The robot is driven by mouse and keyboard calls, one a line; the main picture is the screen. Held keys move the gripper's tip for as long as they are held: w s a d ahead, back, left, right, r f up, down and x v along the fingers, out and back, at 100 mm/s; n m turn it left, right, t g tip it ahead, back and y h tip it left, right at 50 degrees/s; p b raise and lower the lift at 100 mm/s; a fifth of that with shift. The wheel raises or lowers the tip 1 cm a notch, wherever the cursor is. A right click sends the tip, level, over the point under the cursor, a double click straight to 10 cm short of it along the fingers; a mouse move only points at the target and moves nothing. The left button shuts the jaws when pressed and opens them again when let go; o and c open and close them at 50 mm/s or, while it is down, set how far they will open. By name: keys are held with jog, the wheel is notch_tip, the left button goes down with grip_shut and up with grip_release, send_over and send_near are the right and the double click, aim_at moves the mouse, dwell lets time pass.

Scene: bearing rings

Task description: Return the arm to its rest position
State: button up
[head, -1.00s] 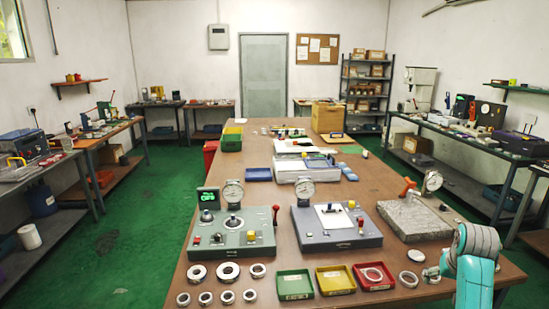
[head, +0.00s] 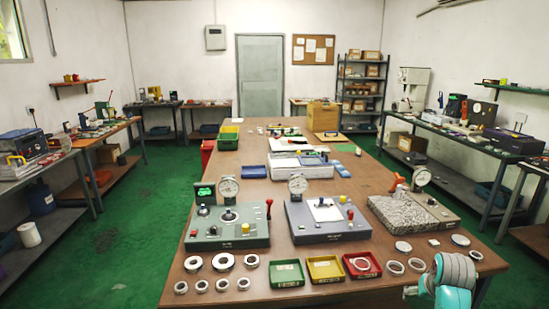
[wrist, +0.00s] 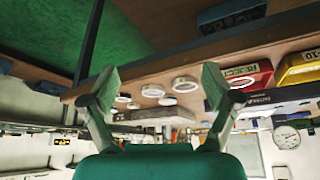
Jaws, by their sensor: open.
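My gripper shows in the wrist view (wrist: 158,88) with its two fingers wide apart and nothing between them. In the head view my arm's teal and grey end is low at the right front of the table (head: 190,275), and a fingertip shows at its left. The wrist picture is tilted over, with the table edge, rings and trays beyond the fingers. A red tray (head: 375,273) holds one ring (head: 361,257). A yellow tray (head: 325,269) and a green tray (head: 286,273) stand to its left.
Several loose rings (head: 223,261) lie at the front left. More rings (head: 395,267) and discs (head: 403,246) lie at the right, close to my arm. Two gauge stations (head: 230,240) and a granite block (head: 410,212) stand behind. Green floor (head: 110,260) is clear at left.

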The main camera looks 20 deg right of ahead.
jog(key=s+a+f+n+t, duration=0.1)
jog(key=s+a+f+t, duration=0.15)
jog(key=a+f, duration=0.65)
jog(key=s+a+f+n+t, duration=0.15)
jog(key=s+a+f, duration=0.35)
jog(key=a, duration=0.6)
jog(key=s+a+f+n+t, duration=0.2)
jog(key=s+a, duration=0.8)
jog(key=a, duration=0.1)
jog(key=s+a+r+n+t+y, duration=0.1)
jog(key=s+a+r+t, duration=0.1)
jog(key=s+a+r, duration=0.3)
jog(key=s+a+r+n+t+y, duration=0.2)
jog(key=s+a+r, duration=0.3)
jog(key=s+r, duration=0.6)
jog(key=s, duration=0.3)
jog(key=shift+s+t, duration=0.3)
jog(key=shift+s, duration=0.05)
jog(key=shift+n, duration=0.25)
